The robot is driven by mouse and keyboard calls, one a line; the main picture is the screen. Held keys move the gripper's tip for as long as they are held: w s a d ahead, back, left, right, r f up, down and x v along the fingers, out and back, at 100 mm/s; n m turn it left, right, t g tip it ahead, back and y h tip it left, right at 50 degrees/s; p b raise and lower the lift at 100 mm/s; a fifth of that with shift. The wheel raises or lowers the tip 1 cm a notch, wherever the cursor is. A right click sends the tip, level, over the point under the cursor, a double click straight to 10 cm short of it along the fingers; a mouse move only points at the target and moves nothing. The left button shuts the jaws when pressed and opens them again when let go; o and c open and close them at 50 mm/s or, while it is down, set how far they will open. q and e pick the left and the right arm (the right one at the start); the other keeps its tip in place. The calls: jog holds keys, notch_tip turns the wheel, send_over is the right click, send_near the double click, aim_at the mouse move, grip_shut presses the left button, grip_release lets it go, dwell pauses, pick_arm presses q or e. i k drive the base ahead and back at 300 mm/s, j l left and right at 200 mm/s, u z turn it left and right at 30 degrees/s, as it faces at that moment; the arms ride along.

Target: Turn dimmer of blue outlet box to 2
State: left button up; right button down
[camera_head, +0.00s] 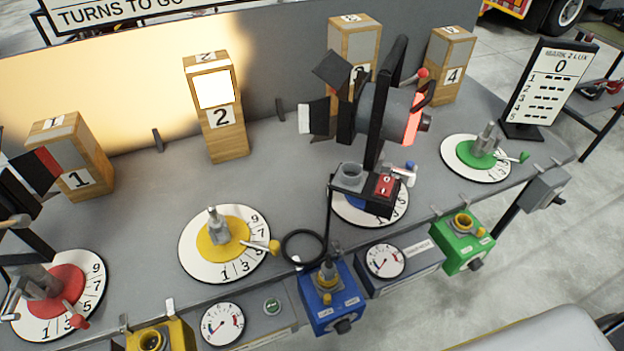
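The blue outlet box (318,311) hangs at the front edge of the grey table, right of the bottom middle. A small black knob (343,326) sits low on its front face, beside small white labels. The labels and the knob's setting are too small to read. A plug-like piece (327,275) stands on top of the box, with a yellow part below it. Neither of my grippers is in view, so nothing of mine is seen touching the box.
A yellow outlet box (178,335) and a green one (450,250) hang along the same edge. Dial gauges (222,324) sit between boxes. Numbered discs, wooden blocks (215,130) and a black lamp (375,110) stand on the table. A sign (549,85) reads 0.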

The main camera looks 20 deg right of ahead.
aim_at(343, 326)
jog(key=z, duration=0.65)
jog(key=k+l+z, duration=0.1)
jog(key=k, duration=0.45)
